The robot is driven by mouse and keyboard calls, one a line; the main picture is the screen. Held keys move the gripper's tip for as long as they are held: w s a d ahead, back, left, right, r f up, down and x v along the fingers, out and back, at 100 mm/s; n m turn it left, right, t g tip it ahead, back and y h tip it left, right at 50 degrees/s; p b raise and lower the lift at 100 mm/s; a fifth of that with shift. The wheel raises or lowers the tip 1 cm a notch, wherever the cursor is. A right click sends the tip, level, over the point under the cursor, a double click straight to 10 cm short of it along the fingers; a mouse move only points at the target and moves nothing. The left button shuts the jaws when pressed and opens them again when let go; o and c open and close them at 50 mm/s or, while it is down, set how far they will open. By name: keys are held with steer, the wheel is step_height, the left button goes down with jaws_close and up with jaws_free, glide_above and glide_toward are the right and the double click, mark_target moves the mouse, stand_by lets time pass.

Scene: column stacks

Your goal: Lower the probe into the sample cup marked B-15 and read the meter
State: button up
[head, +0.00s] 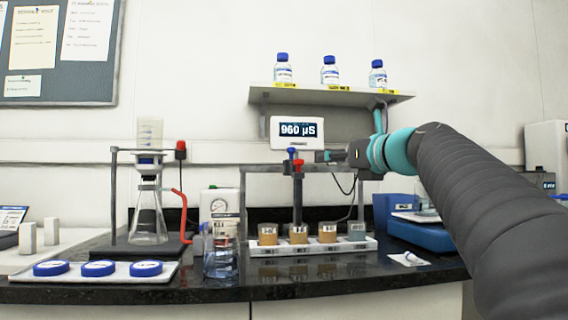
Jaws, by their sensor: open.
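The meter (297,133) hangs below the shelf and reads 960 µS. A dark upright probe (298,200) with a red part and a blue knob near its top hangs from a frame, in line with the second cup from the left. I cannot tell whether its tip is inside that cup. Several sample cups stand in a row in a white tray (315,248): three tan cups (268,235), (298,234), (327,233) and a grey one (357,232) at the right. Their markings are too small to read. My gripper (322,156) is open and empty, just right of the probe's top, pointing left.
A filter stand with a flask (148,215) and red hose is at left. A beaker (221,255) stands left of the tray. Blue-lidded dishes (98,268) lie at front left. Three bottles sit on the shelf (380,97). A blue balance (425,236) is at right.

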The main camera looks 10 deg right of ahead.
steer(key=p+x, duration=0.1)
steer(key=x, duration=1.2)
steer(key=shift+w+a, duration=0.1)
jaws_close()
